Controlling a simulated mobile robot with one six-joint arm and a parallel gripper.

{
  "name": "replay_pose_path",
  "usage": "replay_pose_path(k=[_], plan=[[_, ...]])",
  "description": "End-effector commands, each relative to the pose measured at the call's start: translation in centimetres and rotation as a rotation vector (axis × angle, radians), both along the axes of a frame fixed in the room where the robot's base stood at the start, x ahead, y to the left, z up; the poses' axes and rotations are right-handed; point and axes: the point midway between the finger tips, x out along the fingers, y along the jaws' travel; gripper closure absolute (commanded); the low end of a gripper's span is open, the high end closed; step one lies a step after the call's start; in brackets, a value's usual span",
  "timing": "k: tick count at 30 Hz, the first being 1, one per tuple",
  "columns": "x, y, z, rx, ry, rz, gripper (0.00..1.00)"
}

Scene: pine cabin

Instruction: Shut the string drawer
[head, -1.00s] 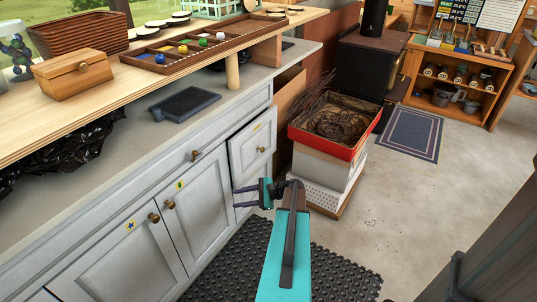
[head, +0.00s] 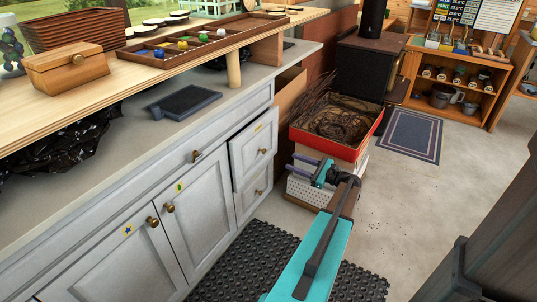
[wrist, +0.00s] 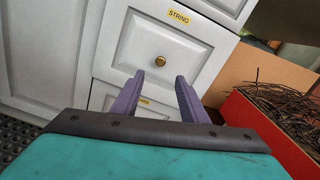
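The string drawer (head: 250,143) is the upper drawer at the right end of the grey cabinet. Its front seems to stand a little out from the cabinet. In the wrist view the drawer front (wrist: 140,42) fills the upper middle, with a yellow STRING label (wrist: 179,17) and a brass knob (wrist: 160,61). My gripper (head: 301,165) is open and empty, to the right of the drawer front in the head view. In the wrist view its purple fingers (wrist: 159,77) point at the drawer front, tips just below the knob in the picture. I see no contact.
A lower drawer (head: 257,191) with its own knob is beneath. A red-rimmed box of dark twigs (head: 338,125) stands on white boxes behind my gripper. Cabinet doors (head: 188,215) are to the left. A black rubber mat (head: 246,262) lies in front. The floor to the right is mostly clear.

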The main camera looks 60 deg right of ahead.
Motion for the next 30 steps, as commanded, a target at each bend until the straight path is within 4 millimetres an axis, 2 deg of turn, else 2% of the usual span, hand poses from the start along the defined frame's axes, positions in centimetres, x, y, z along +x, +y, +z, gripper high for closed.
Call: replay_pose_path(k=[7,13,30], plan=[[-0.3,-0.3,0.0,-0.001,0.001,-0.007,0.6],[0.8,-0.4,-0.1,-0.001,0.001,-0.007,0.6],[8.6,-0.4,-0.2,0.0,0.002,-0.006,0.6]])
